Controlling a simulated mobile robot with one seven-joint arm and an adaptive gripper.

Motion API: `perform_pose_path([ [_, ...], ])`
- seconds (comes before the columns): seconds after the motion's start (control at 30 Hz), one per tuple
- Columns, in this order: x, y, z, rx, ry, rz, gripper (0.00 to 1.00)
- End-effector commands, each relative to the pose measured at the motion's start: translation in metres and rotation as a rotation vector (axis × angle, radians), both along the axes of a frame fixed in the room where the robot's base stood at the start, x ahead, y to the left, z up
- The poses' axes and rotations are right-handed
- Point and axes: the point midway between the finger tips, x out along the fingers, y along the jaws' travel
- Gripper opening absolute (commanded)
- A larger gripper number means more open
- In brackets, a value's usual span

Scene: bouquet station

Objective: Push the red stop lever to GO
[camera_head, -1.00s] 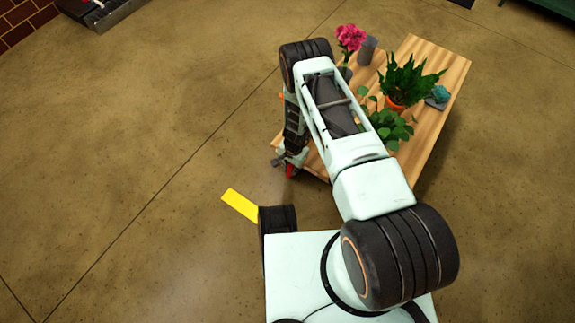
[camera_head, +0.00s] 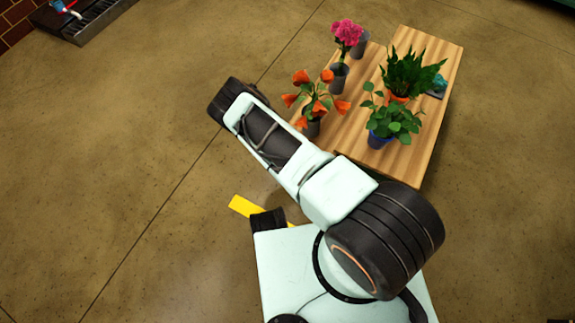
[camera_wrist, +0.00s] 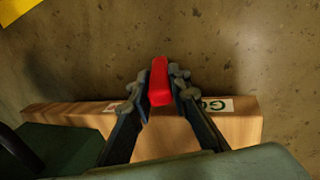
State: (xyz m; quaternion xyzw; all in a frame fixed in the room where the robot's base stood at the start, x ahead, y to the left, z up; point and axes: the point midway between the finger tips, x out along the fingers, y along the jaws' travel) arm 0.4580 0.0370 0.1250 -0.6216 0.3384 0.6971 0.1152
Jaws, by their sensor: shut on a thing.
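The red stop lever (camera_wrist: 159,84) stands between the two fingers of my gripper (camera_wrist: 159,78) in the wrist view. The fingers are closed on it from both sides. It rises from the edge of a wooden board (camera_wrist: 250,125). A white label with green "GO" letters (camera_wrist: 217,104) is on the board, right of the lever and partly behind the right finger. Another pale label (camera_wrist: 112,107) left of the lever is mostly hidden by the left finger. In the head view my arm hides the gripper and lever.
A wooden table (camera_head: 432,150) holds orange flowers (camera_head: 312,97), pink flowers (camera_head: 347,33), a leafy plant in a blue pot (camera_head: 379,138) and a spiky fern (camera_head: 410,75). A yellow floor strip (camera_head: 240,205) lies near my base. Open floor lies left.

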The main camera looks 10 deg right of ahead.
Motion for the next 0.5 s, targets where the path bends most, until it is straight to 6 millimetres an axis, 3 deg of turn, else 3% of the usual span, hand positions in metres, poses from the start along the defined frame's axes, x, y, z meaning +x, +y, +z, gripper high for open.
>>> perform_pose_path([
  [0.5, -0.0012, -0.0010, -0.0023, -0.048, 0.038, 0.000, 0.00],
])
